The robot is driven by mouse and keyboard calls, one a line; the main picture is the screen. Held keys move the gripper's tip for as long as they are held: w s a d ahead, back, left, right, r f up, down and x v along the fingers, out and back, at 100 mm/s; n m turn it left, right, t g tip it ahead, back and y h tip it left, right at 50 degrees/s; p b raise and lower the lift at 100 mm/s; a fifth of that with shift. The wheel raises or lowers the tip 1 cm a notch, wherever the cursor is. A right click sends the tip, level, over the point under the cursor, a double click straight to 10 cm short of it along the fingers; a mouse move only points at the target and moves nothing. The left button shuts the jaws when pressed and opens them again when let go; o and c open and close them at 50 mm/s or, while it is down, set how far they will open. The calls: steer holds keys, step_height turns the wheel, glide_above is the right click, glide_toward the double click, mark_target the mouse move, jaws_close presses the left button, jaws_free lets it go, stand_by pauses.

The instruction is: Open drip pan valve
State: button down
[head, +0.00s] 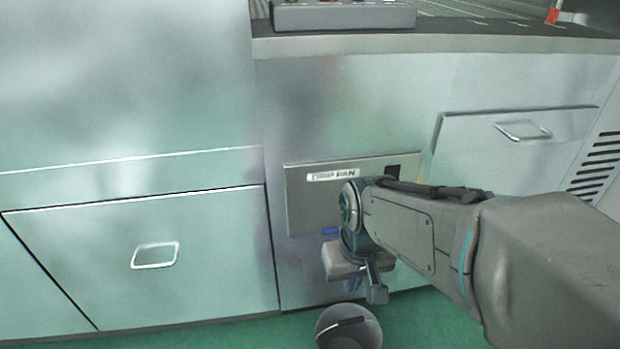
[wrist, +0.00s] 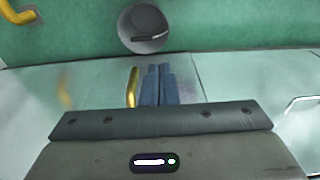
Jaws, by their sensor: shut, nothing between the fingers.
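A curved yellow bar (wrist: 132,87), possibly the valve's handle, stands close beside my fingers in the wrist view, on their left. I cannot tell whether they touch. My gripper (wrist: 158,84) has blue fingers pressed together with nothing between them. In the head view my gripper (head: 352,285) points down in front of the lower cabinet front, below a labelled panel (head: 302,205). My arm hides part of this panel and the area around it. The valve body and the drip pan cannot be made out for certain.
A round grey object with a dark bar (head: 349,328) is on the green floor just below my gripper; it also shows in the wrist view (wrist: 145,28). Another yellow piece (wrist: 18,13) is at upper left there. A drawer-like panel with a handle (head: 155,255) is at left.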

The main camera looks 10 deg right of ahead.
steer(key=w+r+t+p, duration=0.1)
steer(key=w+r+p, duration=0.1)
steer(key=w+p, duration=0.4)
steer(key=w+r+t+p, duration=0.1)
steer(key=w+r+p, duration=0.2)
steer(key=w+p, duration=0.3)
steer(key=w, duration=0.4)
steer(key=shift+w+d+r+t, duration=0.15)
steer(key=shift+w+d+t, duration=0.05)
steer(key=shift+w+t, duration=0.1)
steer(key=b+x, duration=0.2)
steer(key=x, duration=0.8)
steer(key=shift+b, duration=0.35)
